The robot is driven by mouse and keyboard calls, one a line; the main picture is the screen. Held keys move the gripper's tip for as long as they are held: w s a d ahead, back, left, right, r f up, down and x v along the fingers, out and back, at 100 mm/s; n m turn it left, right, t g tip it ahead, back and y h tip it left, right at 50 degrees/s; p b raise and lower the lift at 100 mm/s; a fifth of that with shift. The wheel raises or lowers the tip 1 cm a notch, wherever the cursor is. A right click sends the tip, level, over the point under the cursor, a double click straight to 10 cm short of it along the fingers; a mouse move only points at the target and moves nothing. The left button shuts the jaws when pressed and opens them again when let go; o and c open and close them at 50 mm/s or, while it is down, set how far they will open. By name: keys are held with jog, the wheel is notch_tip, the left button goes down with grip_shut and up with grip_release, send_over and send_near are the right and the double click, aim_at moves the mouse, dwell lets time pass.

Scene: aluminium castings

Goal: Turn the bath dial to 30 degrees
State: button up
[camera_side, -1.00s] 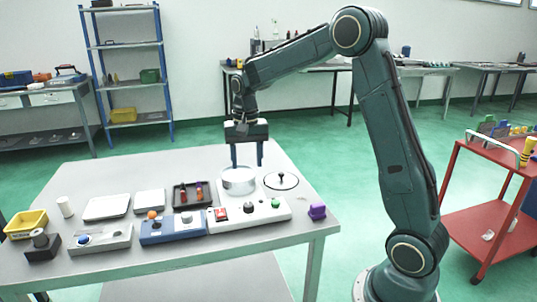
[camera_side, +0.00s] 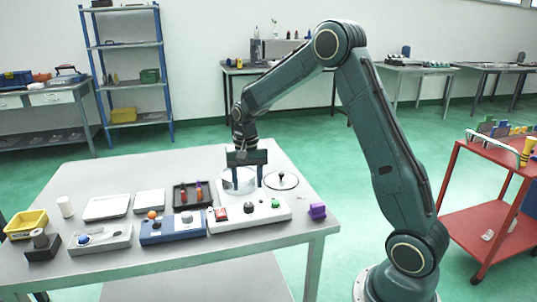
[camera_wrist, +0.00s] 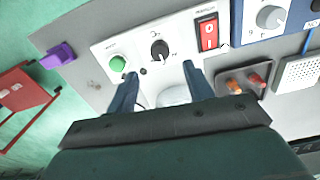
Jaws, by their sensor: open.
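The bath dial is a black knob (camera_wrist: 159,50) on a white control box (camera_wrist: 140,42), between a green button (camera_wrist: 117,63) and a red rocker switch (camera_wrist: 207,33). In the side view the dial (camera_side: 248,207) sits on top of the white box (camera_side: 262,219) near the table's front. Its exact angle is too small to read. My gripper (camera_side: 246,184) points down, open and empty, over the round white bath (camera_side: 239,187) behind the box. In the wrist view my gripper (camera_wrist: 160,70) has its fingers either side of the dial's line, apart from the dial.
A blue box (camera_side: 172,230) with a grey dial stands left of the white box. A dark tray (camera_side: 178,206) with small coloured parts is behind it. A black-knobbed lid (camera_side: 270,182) lies right of the bath, and a purple block (camera_side: 317,211) at the right edge.

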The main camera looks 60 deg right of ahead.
aim_at(248, 204)
jog(key=shift+f, duration=3.6)
jog(key=c, duration=1)
